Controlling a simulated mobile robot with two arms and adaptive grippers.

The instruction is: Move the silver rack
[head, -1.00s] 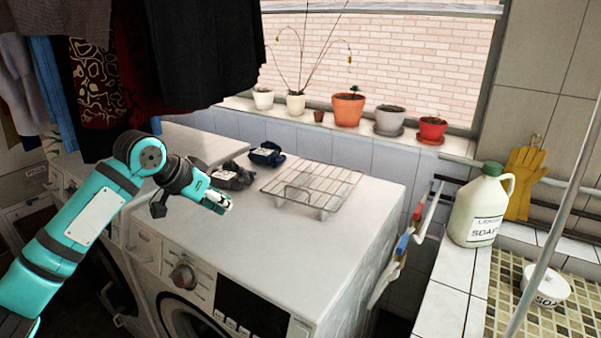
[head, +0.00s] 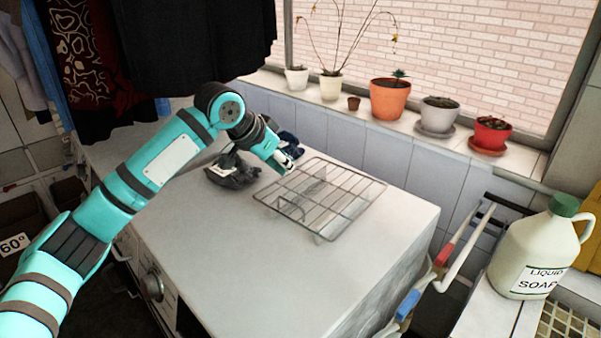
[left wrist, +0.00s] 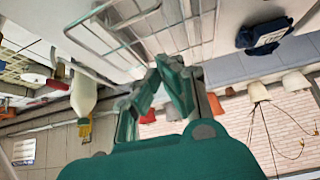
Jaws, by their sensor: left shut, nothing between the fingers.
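The silver rack (head: 335,205) is a wire grid on short legs. It stands on the white top of the washing machine (head: 250,262), toward the back right. My left gripper (head: 287,168) is shut and empty, just left of the rack's back left corner in the head view. I cannot tell whether it touches the rack. In the left wrist view the rack (left wrist: 120,25) shows at the top, beyond the fingertips of my left gripper (left wrist: 163,72). My right gripper is not in view.
Potted plants (head: 390,98) line the window ledge behind. A soap jug (head: 538,248) stands at the right. The machine top in front of the rack is clear.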

